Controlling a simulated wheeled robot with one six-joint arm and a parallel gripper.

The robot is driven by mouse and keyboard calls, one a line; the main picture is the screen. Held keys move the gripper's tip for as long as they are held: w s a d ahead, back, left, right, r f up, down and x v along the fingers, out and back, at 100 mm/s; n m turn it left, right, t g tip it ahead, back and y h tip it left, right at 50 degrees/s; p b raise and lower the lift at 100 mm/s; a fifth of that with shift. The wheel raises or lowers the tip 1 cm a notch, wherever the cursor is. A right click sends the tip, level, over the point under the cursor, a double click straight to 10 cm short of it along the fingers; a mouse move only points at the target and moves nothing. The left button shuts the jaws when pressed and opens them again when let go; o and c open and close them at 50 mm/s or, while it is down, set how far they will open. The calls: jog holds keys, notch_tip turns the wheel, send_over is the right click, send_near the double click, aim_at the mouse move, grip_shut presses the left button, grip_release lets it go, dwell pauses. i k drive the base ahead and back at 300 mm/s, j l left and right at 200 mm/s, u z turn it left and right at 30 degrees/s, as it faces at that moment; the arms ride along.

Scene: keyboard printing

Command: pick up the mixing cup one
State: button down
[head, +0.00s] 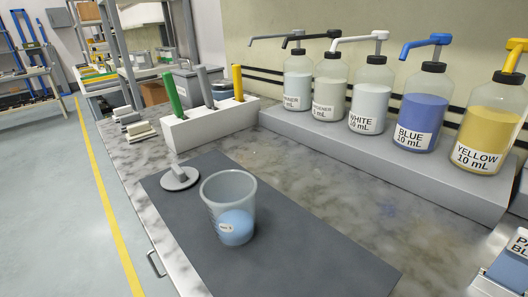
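The mixing cup (229,191) is a translucent, tapered cup standing upright on a dark grey mat (310,255). It has light blue contents in its lower part and a small white label on its front, too small to read surely. A light grey round disc with a short handle (180,178) lies on the mat just behind and left of the cup, apart from it. My gripper does not show in this view, so its opening and its distance to the cup cannot be seen.
Several labelled pump bottles, including blue (423,112) and yellow (487,125), stand on a grey raised shelf (440,188) behind the mat. A white holder (207,124) carries green, grey and yellow handles. Marbled counter (310,170) is clear between mat and shelf.

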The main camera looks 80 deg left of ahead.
aim_at(229, 196)
jog(key=k+u, duration=0.25)
jog(key=u, duration=0.15)
jog(key=k+u, duration=0.3)
jog(key=u, duration=0.15)
jog(key=k+j+u, duration=0.15)
jog(key=k+j, duration=0.5)
jog(key=k, duration=0.2)
